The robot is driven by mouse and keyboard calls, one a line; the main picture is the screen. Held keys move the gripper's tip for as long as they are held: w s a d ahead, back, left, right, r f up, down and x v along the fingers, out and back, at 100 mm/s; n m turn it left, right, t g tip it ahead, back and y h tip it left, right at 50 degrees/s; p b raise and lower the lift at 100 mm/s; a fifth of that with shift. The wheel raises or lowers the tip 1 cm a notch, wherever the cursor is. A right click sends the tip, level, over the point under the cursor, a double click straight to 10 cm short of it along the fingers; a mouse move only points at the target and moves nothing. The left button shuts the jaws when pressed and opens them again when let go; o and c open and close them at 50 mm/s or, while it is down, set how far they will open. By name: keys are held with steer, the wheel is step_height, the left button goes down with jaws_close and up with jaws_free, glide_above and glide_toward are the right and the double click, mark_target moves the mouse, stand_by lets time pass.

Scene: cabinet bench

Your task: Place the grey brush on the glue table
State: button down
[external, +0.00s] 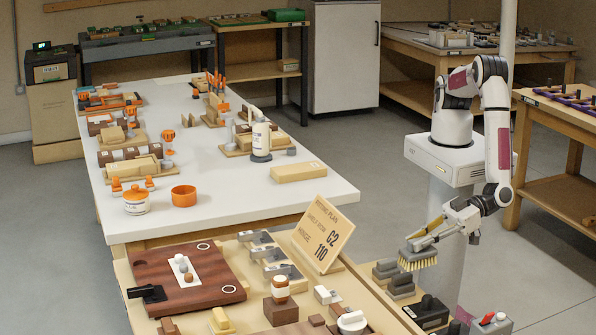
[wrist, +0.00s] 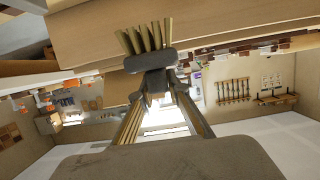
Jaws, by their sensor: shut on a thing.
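The grey brush (external: 420,243) with pale yellow bristles hangs from my gripper (external: 437,231), bristles down, above the right side of the front bench. My gripper is shut on it. In the wrist view the brush (wrist: 152,60) shows its grey body and bristles at the tips of my gripper (wrist: 152,88). The long white-topped table (external: 235,198), which holds a white bottle (external: 261,138) and orange clamps, looks like the glue table. It stands left of my gripper, and the brush is apart from it.
A sign board (external: 323,232) stands upright between the brush and the white table. Grey blocks (external: 400,283) sit below the brush. An orange ring (external: 184,196), a lidded white jar (external: 136,201) and a wooden block (external: 298,172) stand on the white table. Its front right is bare.

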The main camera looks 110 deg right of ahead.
step_height(320, 180, up, 17)
steer(key=w+d+m+g+h, duration=0.1)
steer(key=w+d+m+h, duration=0.45)
steer(key=w+d, duration=2.15)
steer(key=w+d+m+g+h, duration=0.2)
steer(key=d, duration=1.7)
steer(key=w+d+m+g+h, duration=0.1)
steer(key=w+d+m+h, duration=0.15)
steer(key=d, duration=1.65)
steer(key=shift+n, duration=0.5)
steer(key=shift+w+d+f, duration=0.1)
steer(key=shift+d+f, duration=0.05)
steer(key=shift+f, duration=1.15)
steer(key=shift+d+f, duration=0.1)
steer(key=shift+f, duration=1.2)
steer(key=shift+f, duration=0.1)
steer(key=shift+f, duration=3)
